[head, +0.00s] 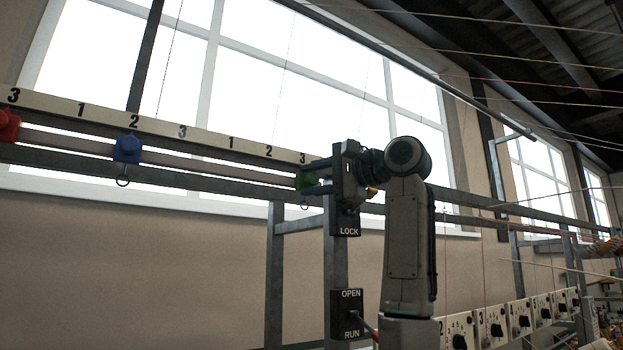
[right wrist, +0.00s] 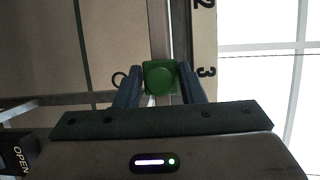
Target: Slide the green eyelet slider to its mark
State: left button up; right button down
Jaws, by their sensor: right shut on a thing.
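The green eyelet slider (head: 312,180) sits on the rail near the number 3 at the right end of the scale strip (head: 210,142). In the right wrist view the green slider (right wrist: 160,78) lies between the two fingers, level with a 3 on the strip. A small ring hangs from it. My right gripper (head: 325,174) is shut on the slider, and it also shows in the right wrist view (right wrist: 160,88). Which number is its mark cannot be told. My left gripper is not in view.
A blue slider (head: 127,148) sits near a 2 and a red slider (head: 9,126) near a 3, both farther left on the rail. The rail between blue and green is clear. A LOCK plate (head: 347,224) and an OPEN/RUN box (head: 347,314) are on the post below.

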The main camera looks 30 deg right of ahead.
jog(key=c, duration=1.2)
grip_release()
jog(key=shift+r, duration=0.1)
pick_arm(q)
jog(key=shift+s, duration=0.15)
pick_arm(e)
jog(key=shift+w+d, duration=0.15)
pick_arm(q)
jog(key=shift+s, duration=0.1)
pick_arm(e)
jog(key=shift+d, duration=0.1)
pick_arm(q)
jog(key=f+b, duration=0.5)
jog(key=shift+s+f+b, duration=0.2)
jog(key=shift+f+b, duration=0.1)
pick_arm(e)
jog(key=v, duration=1)
jog(key=shift+s, duration=0.4)
jog(key=shift+d, duration=0.1)
